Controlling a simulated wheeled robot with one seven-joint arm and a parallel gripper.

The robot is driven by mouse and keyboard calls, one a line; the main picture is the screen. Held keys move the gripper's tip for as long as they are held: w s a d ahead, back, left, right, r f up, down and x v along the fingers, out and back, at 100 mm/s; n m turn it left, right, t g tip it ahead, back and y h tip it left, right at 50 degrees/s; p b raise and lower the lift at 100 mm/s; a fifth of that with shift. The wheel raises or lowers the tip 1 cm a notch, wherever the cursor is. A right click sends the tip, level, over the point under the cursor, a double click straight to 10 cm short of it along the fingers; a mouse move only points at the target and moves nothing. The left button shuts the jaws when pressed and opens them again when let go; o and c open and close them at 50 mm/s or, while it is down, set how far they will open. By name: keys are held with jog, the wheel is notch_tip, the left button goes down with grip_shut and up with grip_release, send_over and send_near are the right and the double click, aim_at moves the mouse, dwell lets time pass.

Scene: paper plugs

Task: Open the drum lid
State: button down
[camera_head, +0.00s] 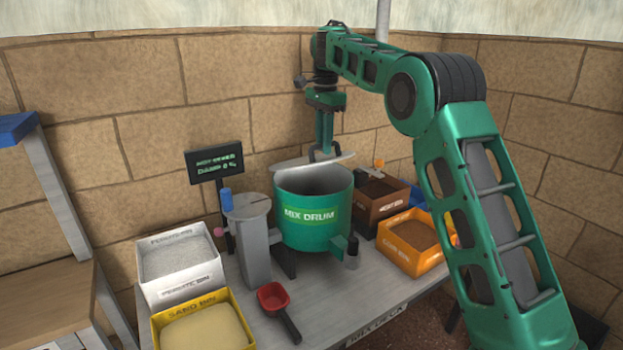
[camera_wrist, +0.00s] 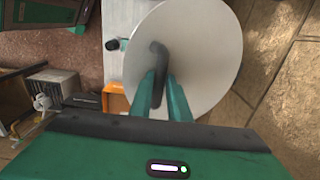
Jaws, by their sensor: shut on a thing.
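The green mix drum (camera_head: 312,215) stands on the grey table, with its label facing the head camera. Its pale round lid (camera_head: 312,163) is above the drum, tilted, and the dark inside shows beneath it. In the wrist view the lid (camera_wrist: 205,60) is a large grey disc with a dark bar handle (camera_wrist: 158,62). My gripper (camera_head: 322,150) is over the lid and shut on the handle. In the wrist view my gripper's two green fingers (camera_wrist: 165,92) are at the handle's lower end. Whether the lid's back edge touches the drum is hidden.
White (camera_head: 178,262) and yellow (camera_head: 203,322) bins stand at the left. Brown (camera_head: 377,200) and orange (camera_head: 414,242) bins stand at the right. A red scoop (camera_head: 274,298) lies in front. A grey pillar (camera_head: 249,240) and a dark sign (camera_head: 214,162) are left of the drum.

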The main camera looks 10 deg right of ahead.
jog(key=w+a+r, duration=0.1)
jog(key=w+r, duration=0.3)
jog(key=shift+a+r, duration=0.15)
jog(key=shift+a, duration=0.15)
jog(key=shift+s, duration=0.1)
dwell(0.4)
jog(key=c, duration=1.7)
grip_release()
jog(key=shift+r, duration=0.1)
